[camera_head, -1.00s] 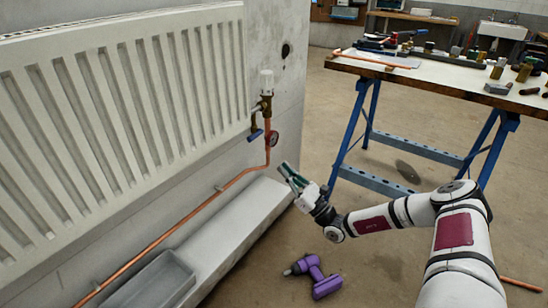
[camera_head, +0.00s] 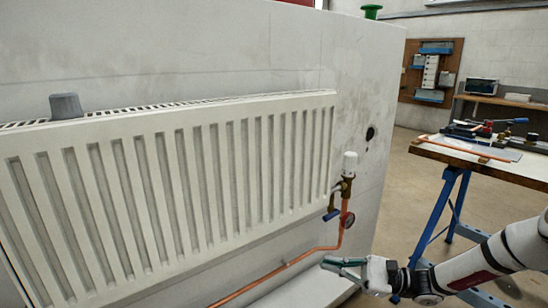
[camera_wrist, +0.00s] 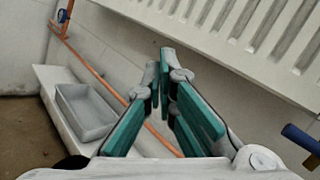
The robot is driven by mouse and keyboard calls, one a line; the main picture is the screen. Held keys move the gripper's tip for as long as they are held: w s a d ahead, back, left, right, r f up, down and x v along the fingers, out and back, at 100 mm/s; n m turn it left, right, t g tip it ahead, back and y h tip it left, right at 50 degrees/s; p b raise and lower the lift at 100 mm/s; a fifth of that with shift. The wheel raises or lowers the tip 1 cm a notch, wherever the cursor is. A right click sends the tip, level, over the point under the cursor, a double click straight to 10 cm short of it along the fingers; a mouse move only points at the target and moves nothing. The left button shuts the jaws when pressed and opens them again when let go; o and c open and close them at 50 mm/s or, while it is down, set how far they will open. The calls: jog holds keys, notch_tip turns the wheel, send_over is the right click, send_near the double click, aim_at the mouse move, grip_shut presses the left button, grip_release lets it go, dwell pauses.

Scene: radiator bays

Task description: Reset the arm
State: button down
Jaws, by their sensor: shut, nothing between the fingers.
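My gripper (camera_head: 334,264) shows at the lower right of the head view, at the end of my arm, which comes in from the right edge. Its fingers point left, below the radiator valve (camera_head: 347,185) and near the copper pipe (camera_head: 290,262). In the wrist view, the green-padded fingers of my gripper (camera_wrist: 167,62) come together toward the tips, with nothing held between them. The fingers hide part of the copper pipe (camera_wrist: 95,73) there.
A white radiator (camera_head: 228,112) hangs on the wall, with a grey cup-like object (camera_head: 66,106) on top. A workbench (camera_head: 490,165) with blue legs stands at right. A grey tray (camera_wrist: 85,111) lies on a ledge below the pipe. A blue handle (camera_wrist: 300,138) is close at right.

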jog(key=s+a+r+n+g+h, duration=0.2)
jog(key=s+r+n+g+h, duration=0.3)
jog(key=s, duration=0.4)
jog(key=s+a+r+n+g+h, duration=0.2)
jog(key=s+r+n+g+h, duration=0.15)
jog(key=s+h, duration=0.4)
jog(key=s+d+r+n+t+h, duration=0.3)
jog(key=s+d+r+h, duration=0.15)
jog(key=s, duration=0.55)
jog(key=s+d+r+n+t+h, duration=0.3)
jog(key=s+d, duration=0.2)
jog(key=s, duration=0.5)
notch_tip(320, 180, up, 23)
jog(key=t+p, duration=0.3)
jog(key=p, duration=1.8)
jog(key=shift+a+f, duration=0.15)
